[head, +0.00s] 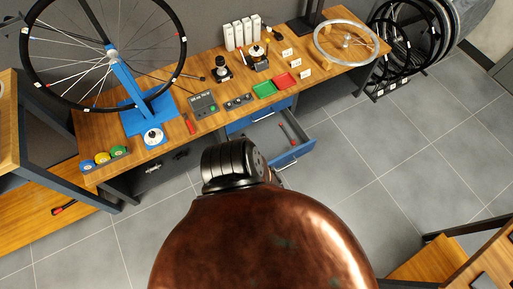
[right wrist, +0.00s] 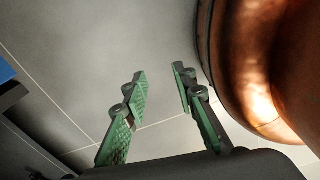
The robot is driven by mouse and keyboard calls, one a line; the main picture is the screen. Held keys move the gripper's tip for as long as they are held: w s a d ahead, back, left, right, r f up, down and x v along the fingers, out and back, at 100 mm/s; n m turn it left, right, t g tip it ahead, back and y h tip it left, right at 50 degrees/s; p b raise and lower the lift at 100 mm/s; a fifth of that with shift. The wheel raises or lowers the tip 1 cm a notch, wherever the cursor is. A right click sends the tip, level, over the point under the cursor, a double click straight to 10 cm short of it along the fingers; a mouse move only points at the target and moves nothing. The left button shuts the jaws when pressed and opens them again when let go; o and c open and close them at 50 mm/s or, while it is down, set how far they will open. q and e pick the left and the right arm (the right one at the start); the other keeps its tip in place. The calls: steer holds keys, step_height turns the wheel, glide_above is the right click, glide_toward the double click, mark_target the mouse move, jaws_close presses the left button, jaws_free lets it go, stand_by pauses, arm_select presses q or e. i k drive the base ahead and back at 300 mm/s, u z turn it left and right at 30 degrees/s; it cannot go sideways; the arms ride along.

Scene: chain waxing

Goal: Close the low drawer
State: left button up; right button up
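The low drawer (head: 297,154) is blue and stands pulled out from under the workbench in the head view, with a tool with a red part lying inside. Another blue drawer front (head: 240,125) sits above it, against the bench. My right gripper (right wrist: 159,77) shows in the right wrist view with its two green-padded fingers apart and nothing between them, over grey floor. A blue edge (right wrist: 5,72) shows at the left of that view; I cannot tell if it is the drawer. My left gripper is in neither view. My own body hides the area below the drawer in the head view.
The wooden workbench (head: 215,122) carries a wheel on a blue stand (head: 129,84), green and red trays, and small tools. Wheels (head: 412,45) stand at its right end. Grey tiled floor (head: 385,150) is free right of the drawer. Wooden furniture (head: 430,262) stands at lower right.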

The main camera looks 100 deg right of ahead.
mark_target(273, 143)
steer(key=i, duration=1.05)
steer(key=z, duration=4.85)
steer(key=k, duration=1)
steer(key=u, duration=0.8)
steer(key=i, duration=1)
steer(key=u, duration=0.3)
